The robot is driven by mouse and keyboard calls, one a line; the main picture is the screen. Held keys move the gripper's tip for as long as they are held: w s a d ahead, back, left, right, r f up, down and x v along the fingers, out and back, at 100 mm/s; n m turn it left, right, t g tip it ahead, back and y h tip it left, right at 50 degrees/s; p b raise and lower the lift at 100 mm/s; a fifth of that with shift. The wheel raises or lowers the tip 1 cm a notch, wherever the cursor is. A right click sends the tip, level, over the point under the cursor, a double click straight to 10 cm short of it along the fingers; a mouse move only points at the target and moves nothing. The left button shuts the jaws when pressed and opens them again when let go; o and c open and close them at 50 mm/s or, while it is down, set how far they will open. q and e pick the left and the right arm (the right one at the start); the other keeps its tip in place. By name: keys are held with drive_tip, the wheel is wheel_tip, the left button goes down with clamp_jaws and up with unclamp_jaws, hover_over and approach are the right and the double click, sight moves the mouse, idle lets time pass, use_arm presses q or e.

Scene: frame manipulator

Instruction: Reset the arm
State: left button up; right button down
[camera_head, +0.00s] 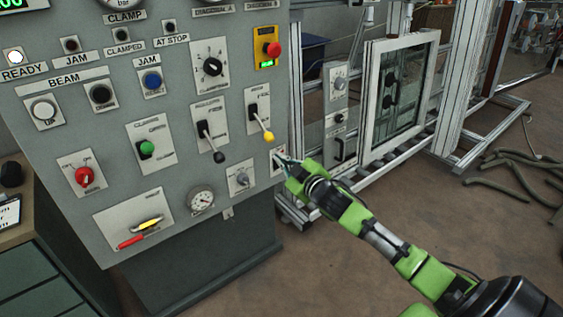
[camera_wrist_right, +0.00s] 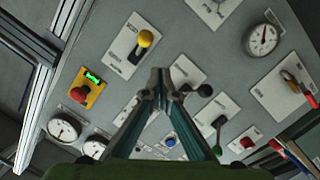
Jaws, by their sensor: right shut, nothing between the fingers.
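My right arm (camera_head: 385,243) is green and black and comes in from the lower right in the head view. Its right gripper (camera_head: 279,156) is shut and empty, at the lower right edge of the grey control panel (camera_head: 180,105), in front of a small plate there. I cannot tell whether the fingertips touch the panel. In the right wrist view the closed fingertips (camera_wrist_right: 161,76) show against the panel. My left gripper is not in view.
The panel carries a yellow-knobbed lever (camera_head: 268,136), a black lever (camera_head: 217,156), a green knob (camera_head: 147,148) and a red emergency button (camera_head: 273,49). A framed window (camera_head: 400,90) stands behind at the right. Hoses (camera_head: 520,170) lie on the floor at the far right.

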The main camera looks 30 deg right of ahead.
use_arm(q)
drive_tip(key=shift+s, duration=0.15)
use_arm(e)
drive_tip(key=shift+d+f, duration=0.1)
drive_tip(key=shift+f, duration=0.05)
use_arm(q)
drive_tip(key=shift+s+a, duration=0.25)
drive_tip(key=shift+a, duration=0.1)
